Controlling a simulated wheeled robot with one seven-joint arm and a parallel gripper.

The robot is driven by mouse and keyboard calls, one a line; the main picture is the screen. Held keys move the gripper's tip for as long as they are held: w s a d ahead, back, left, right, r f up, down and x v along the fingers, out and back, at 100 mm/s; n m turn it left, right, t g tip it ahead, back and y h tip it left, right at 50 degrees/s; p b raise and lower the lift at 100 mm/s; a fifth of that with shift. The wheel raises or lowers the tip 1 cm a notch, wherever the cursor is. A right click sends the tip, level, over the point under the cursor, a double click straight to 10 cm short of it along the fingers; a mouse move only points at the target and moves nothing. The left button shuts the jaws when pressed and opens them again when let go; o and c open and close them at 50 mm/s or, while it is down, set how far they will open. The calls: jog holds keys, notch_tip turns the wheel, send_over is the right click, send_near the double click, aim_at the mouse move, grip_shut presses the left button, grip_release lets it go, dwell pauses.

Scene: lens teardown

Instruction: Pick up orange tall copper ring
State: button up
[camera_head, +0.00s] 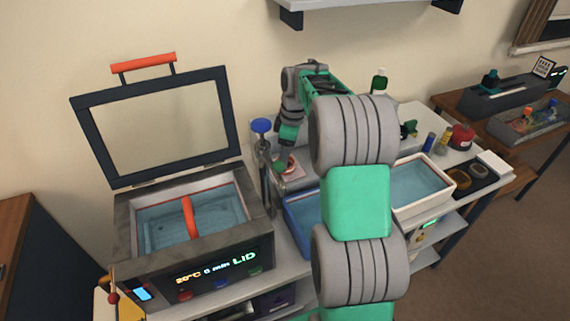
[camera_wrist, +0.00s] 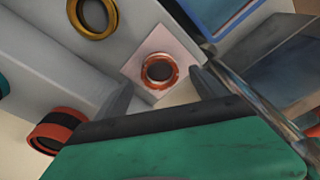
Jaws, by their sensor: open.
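The orange copper ring (camera_wrist: 146,72) lies on a pale pink square pad (camera_wrist: 135,66) in the wrist view, with its dark round opening facing the camera. My gripper (camera_wrist: 160,95) is open, with one grey finger to the left of the ring and one to the right. The fingers appear apart from the ring, and nothing is between them that I can see held. In the head view my gripper (camera_head: 284,161) is low over the pad (camera_head: 295,172) on the bench; the ring is too small and covered there to make out clearly.
A gold ring (camera_wrist: 73,14) and a red-and-black cylinder (camera_wrist: 50,131) lie near the pad. A blue-topped metal stand (camera_head: 262,126) is close to my gripper's left. The open-lidded bath (camera_head: 125,240) is further left. A blue tray (camera_head: 290,215) and a white-rimmed tray (camera_head: 440,207) are nearby.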

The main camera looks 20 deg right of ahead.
notch_tip(320, 180, down, 2)
jog(key=shift+w+a+f, duration=0.1)
jog(key=shift+a+f, duration=0.05)
jog(key=shift+f, duration=0.1)
jog(key=shift+c, duration=0.4)
jog(key=c, duration=1.5)
jog(key=shift+o, duration=0.2)
